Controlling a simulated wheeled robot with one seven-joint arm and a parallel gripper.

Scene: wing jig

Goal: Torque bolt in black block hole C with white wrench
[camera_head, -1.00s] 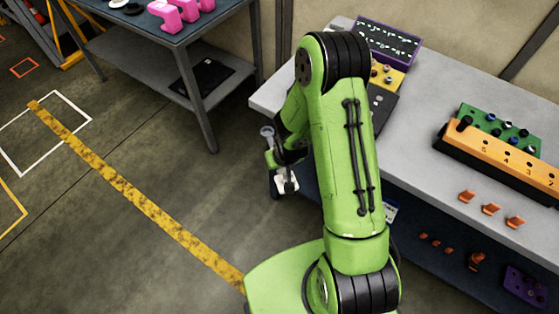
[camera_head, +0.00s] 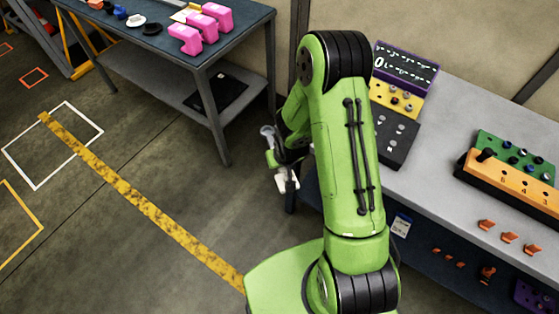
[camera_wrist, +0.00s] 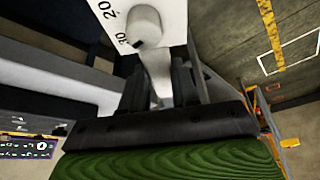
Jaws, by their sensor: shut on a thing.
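My gripper (camera_head: 284,172) hangs at the left end of the grey workbench, beside my green arm. In the wrist view my gripper (camera_wrist: 160,100) is shut on the white wrench (camera_wrist: 150,55), whose white face carries a dial and numbers. The white wrench (camera_head: 281,182) shows only in small part in the head view. The black block (camera_head: 392,138) lies on the bench to the right of my arm, in front of a yellow block. Its holes are too small to tell apart, and my arm hides part of it.
A purple panel (camera_head: 405,68) and yellow block (camera_head: 398,97) stand behind the black block. An orange block (camera_head: 515,178), a green block (camera_head: 513,155) and orange clips (camera_head: 509,237) are at right. A blue table (camera_head: 165,45) with pink parts (camera_head: 210,22) is at upper left.

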